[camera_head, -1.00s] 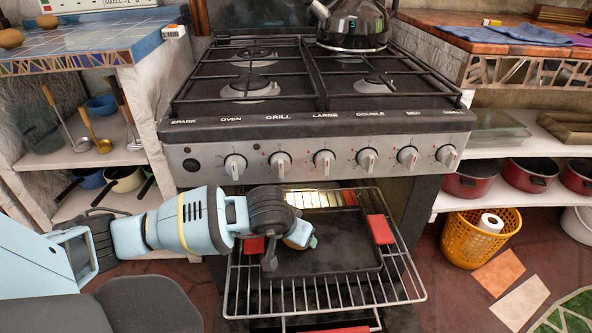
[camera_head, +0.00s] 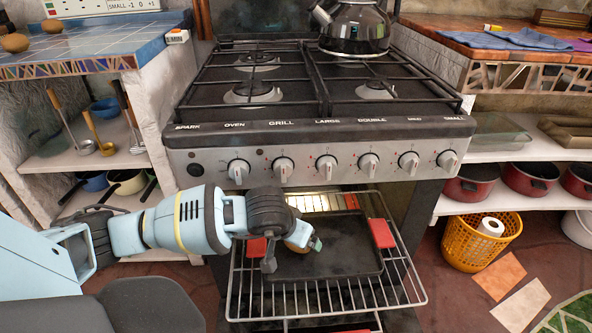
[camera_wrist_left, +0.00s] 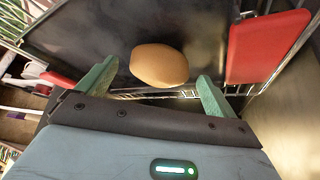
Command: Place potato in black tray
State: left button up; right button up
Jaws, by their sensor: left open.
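The black tray (camera_head: 345,262) with red handles sits on the pulled-out oven rack. A brown potato (camera_head: 297,246) lies in the tray toward its left part, partly hidden by my left gripper (camera_head: 301,254). In the left wrist view the potato (camera_wrist_left: 158,65) rests on the dark tray surface (camera_wrist_left: 90,30). My open left gripper (camera_wrist_left: 155,88) has its green fingers on either side of the potato, with gaps on both sides. Two more brown round items, likely potatoes, lie on the blue tiled counter, one (camera_head: 15,43) nearer and one (camera_head: 51,26) farther. My right gripper is not in view.
The stove front with knobs (camera_head: 326,166) is just above and behind the rack (camera_head: 400,290). A kettle (camera_head: 352,27) stands on the hob. Shelves with pots flank the stove, and an orange basket (camera_head: 468,245) stands on the floor at right. The tray's right part is clear.

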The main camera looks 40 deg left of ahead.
pick_arm(q)
jog(key=p+v, duration=0.2)
jog(key=v, duration=0.8)
jog(key=shift+p, duration=0.35)
jog(key=shift+s+d, duration=0.1)
